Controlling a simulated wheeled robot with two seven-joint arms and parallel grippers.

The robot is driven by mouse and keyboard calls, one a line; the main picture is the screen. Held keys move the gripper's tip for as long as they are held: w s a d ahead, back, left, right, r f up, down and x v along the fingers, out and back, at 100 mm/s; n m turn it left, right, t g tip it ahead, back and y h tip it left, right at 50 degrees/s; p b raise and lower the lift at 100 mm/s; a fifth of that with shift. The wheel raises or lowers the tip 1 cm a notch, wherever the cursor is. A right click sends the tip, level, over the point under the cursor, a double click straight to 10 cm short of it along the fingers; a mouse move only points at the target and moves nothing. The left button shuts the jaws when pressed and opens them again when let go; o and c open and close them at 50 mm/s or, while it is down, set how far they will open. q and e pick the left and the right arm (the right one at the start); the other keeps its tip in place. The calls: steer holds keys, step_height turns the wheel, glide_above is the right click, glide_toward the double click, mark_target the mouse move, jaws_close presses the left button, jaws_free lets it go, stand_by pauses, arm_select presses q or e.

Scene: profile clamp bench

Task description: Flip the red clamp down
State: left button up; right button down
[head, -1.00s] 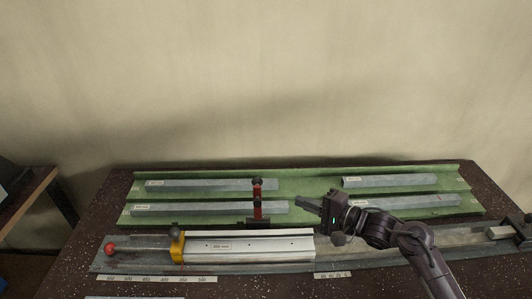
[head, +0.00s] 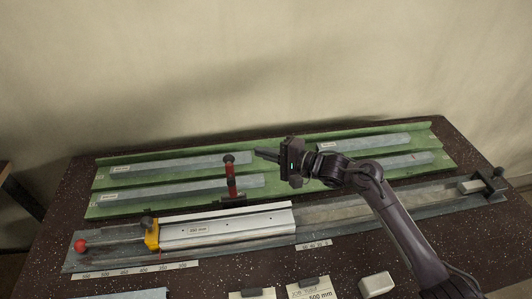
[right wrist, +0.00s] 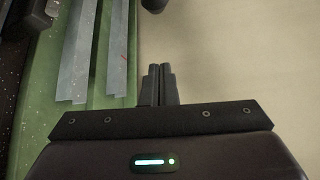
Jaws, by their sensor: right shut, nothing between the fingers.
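The red clamp (head: 230,176) stands upright behind the aluminium profile, with a dark knob at its top and a dark base. My right gripper (head: 259,154) comes in from the right with its fingers pointing left, just right of the clamp's top and apart from it as far as I can tell. In the right wrist view its two fingers (right wrist: 161,84) are together with nothing between them. A dark round shape, perhaps the clamp's knob (right wrist: 152,5), shows at that view's top edge. My left gripper is not in view.
The profile (head: 215,228) lies in a grey channel with a yellow stop (head: 151,234) and a red ball knob (head: 80,246) at left. Grey bars (head: 180,165) lie on a green rack (head: 275,189) behind. Cards and a white block (head: 376,284) lie at the front.

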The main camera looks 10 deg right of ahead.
steer(key=a+p, duration=0.3)
steer(key=a, duration=0.3)
steer(key=shift+w+a, duration=0.15)
steer(key=shift+a, duration=0.15)
steer(key=shift+d, duration=0.15)
